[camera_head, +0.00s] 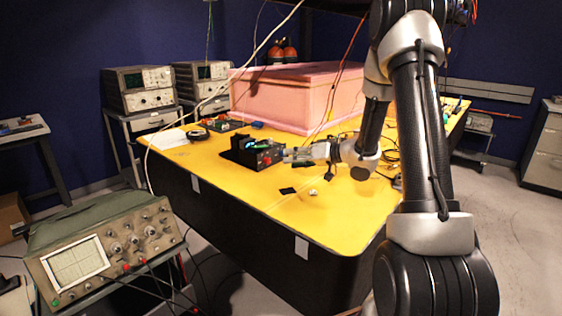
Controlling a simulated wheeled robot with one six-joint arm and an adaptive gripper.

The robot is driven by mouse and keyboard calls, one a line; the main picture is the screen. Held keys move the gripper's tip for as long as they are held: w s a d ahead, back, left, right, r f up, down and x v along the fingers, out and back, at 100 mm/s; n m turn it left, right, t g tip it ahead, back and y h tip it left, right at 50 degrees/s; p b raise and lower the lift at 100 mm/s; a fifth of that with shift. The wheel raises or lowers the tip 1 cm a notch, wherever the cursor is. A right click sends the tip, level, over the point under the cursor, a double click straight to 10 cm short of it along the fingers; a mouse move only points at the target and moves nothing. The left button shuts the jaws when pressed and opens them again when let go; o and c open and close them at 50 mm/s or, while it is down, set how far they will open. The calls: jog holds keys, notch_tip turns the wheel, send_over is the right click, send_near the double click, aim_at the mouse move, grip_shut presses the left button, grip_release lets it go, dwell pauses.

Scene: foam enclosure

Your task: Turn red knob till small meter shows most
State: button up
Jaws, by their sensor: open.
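A small black device (238,157) sits on the yellow table (310,212), left of the table's middle. Its front shows a small lit greenish-blue patch (250,144), which may be the small meter; no reading can be made out. A small red spot on its front, likely the red knob (267,160), faces my gripper. My gripper (288,156) reaches in from the right, low over the table, with its fingertips close to the device's front. It is open. I cannot tell whether the fingers are around the knob or touching it.
A pink foam box (290,98) stands behind the device. A circuit board (222,125) and a black coil (197,135) lie to its left. Small black and white pieces (288,190) lie in front. Cables lie to the right. An oscilloscope (105,250) stands at lower left.

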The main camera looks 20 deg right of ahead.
jog(key=shift+v, duration=1.8)
jog(key=s+d+r+t+h, duration=0.1)
jog(key=d+r+h, duration=0.5)
jog(key=r+h, duration=0.3)
jog(key=s+d+r+m+g+h, duration=0.1)
jog(key=s+d+r+m+h, duration=0.15)
jog(key=s+r, duration=0.4)
jog(key=s+a+f+g, duration=0.1)
jog(key=s+a+g, duration=0.2)
jog(key=s, duration=1.1)
jog(key=s+a+f+n+g+y, duration=0.1)
jog(key=s+a+f+g, duration=0.1)
jog(key=s, duration=1.2)
jog(key=a+g, duration=0.1)
jog(key=a, duration=0.1)
jog(key=shift+s+a+f, duration=0.2)
jog(key=shift+s+a, duration=0.1)
jog(key=shift+a, duration=0.1)
jog(key=shift+w+y, duration=0.1)
jog(key=shift+y, duration=0.15)
